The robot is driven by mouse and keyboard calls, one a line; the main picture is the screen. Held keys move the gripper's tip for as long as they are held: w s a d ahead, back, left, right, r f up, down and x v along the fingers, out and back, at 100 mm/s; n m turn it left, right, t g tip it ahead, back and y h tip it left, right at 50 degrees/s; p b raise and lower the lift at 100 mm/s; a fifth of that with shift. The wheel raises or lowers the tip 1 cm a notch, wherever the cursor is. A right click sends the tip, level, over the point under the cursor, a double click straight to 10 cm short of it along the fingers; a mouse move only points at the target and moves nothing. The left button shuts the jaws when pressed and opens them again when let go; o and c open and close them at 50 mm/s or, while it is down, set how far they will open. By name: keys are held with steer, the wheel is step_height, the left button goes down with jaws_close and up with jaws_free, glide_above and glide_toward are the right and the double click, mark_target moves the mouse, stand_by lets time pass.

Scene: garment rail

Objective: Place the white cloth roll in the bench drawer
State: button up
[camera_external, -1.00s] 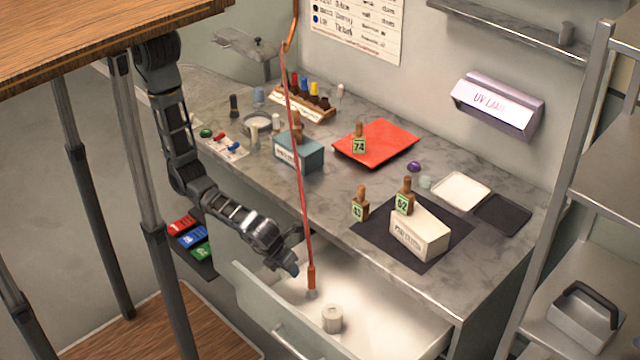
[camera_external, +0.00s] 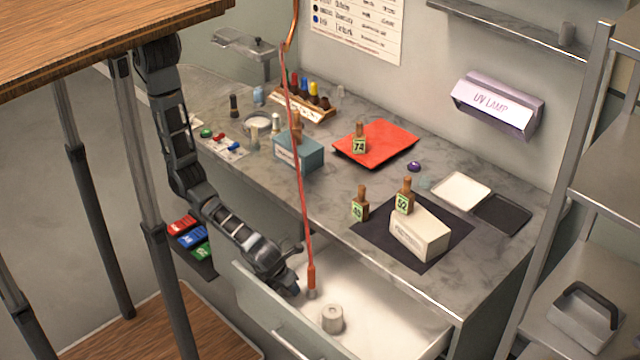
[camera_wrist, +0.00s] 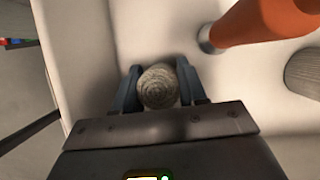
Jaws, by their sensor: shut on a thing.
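My gripper (camera_wrist: 158,88) is shut on a pale roll (camera_wrist: 158,86), whose ringed round end faces the wrist camera between the two blue-grey fingers. In the external view my gripper (camera_external: 291,284) is at the left part of the open bench drawer (camera_external: 385,325), just inside its front panel. The held roll is hidden there. In the wrist view, the drawer's pale floor and walls (camera_wrist: 80,40) surround the fingers. Whether the roll touches the floor I cannot tell. A short whitish cylinder (camera_external: 332,318) stands in the drawer to the right of my gripper.
A red cord with an orange end piece (camera_external: 311,276) hangs down into the drawer, close to the right of my gripper; it looms large in the wrist view (camera_wrist: 265,22). The drawer's front panel (camera_external: 262,303) is close on the left. The drawer's right part is clear.

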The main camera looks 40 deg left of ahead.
steer(key=o, duration=1.1)
steer(key=v, duration=1.2)
steer(key=shift+p, duration=0.4)
steer(key=shift+o, duration=0.4)
steer(key=shift+r, duration=0.15)
